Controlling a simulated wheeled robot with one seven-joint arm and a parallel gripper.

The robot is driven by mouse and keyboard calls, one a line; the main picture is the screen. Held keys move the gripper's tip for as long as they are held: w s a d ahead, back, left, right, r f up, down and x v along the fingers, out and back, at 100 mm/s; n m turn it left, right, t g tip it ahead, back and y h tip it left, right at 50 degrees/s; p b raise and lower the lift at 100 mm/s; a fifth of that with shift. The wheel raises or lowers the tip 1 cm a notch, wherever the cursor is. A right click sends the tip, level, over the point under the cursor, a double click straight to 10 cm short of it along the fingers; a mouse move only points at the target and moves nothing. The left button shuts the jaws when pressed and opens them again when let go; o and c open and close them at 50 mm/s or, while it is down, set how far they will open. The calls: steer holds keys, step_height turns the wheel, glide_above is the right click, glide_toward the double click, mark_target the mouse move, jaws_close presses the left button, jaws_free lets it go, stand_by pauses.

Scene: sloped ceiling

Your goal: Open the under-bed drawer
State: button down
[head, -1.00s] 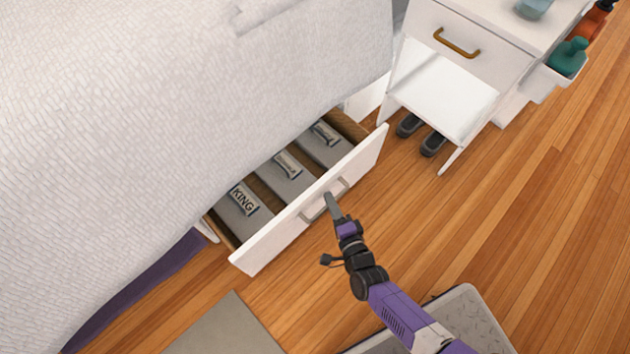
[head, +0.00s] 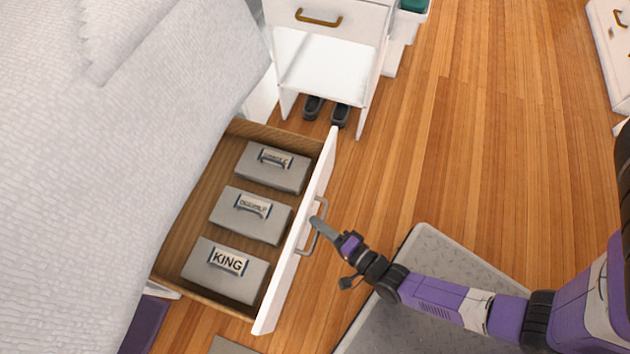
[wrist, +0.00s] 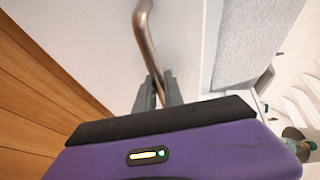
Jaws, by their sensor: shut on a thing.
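The under-bed drawer (head: 297,262) is pulled well out from under the bed, with a white front and a wooden inside. Its metal handle (head: 318,226) is on the outer face of the front. Several grey labelled boxes, one marked KING (head: 215,281), lie in it. My gripper (head: 318,224) reaches the handle from the right. In the wrist view my gripper (wrist: 158,92) is shut on the handle (wrist: 145,37), with a finger on each side of the bar. The drawer's back end is under the bed cover.
The bed (head: 80,150) fills the left side. A white nightstand (head: 335,55) stands beyond the drawer, with dark shoes (head: 340,113) beneath it. A grey mat (head: 440,285) is at lower right. Wooden floor (head: 480,130) is clear to the right.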

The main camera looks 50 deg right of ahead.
steer(key=c, duration=1.5)
jaws_free()
steer(key=shift+o, duration=0.2)
steer(key=p+v, duration=0.2)
steer(key=v, duration=0.5)
steer(key=shift+s, duration=0.35)
